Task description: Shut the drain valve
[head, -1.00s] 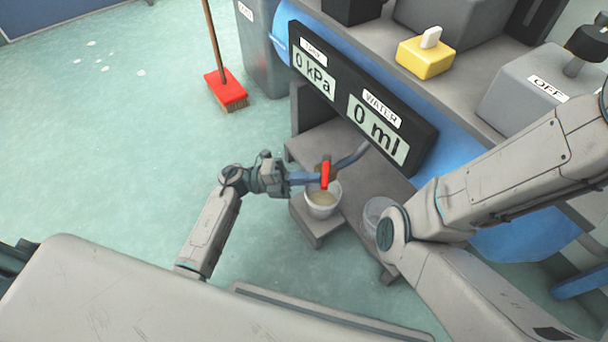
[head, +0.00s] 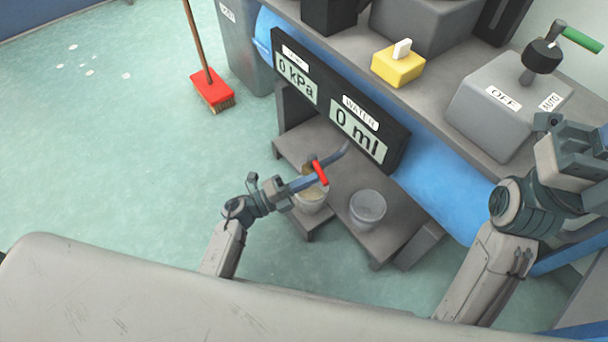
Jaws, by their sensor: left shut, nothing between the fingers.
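The drain valve has a red lever (head: 320,171) on a grey pipe (head: 338,155) that comes from under the display panel. The lever lies slanted, crosswise to the pipe. My left gripper (head: 312,178) is shut and empty, its blue fingers reaching the lever from the left. Whether the tips touch the lever I cannot tell.
A clear empty cup (head: 368,209) stands on the grey stepped stand (head: 400,225). The panel (head: 345,105) reads 0 kPa and 0 ml. Above are a yellow switch box (head: 398,66) and a grey box (head: 505,105) marked OFF and AUTO. A broom (head: 212,92) stands on open floor at left.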

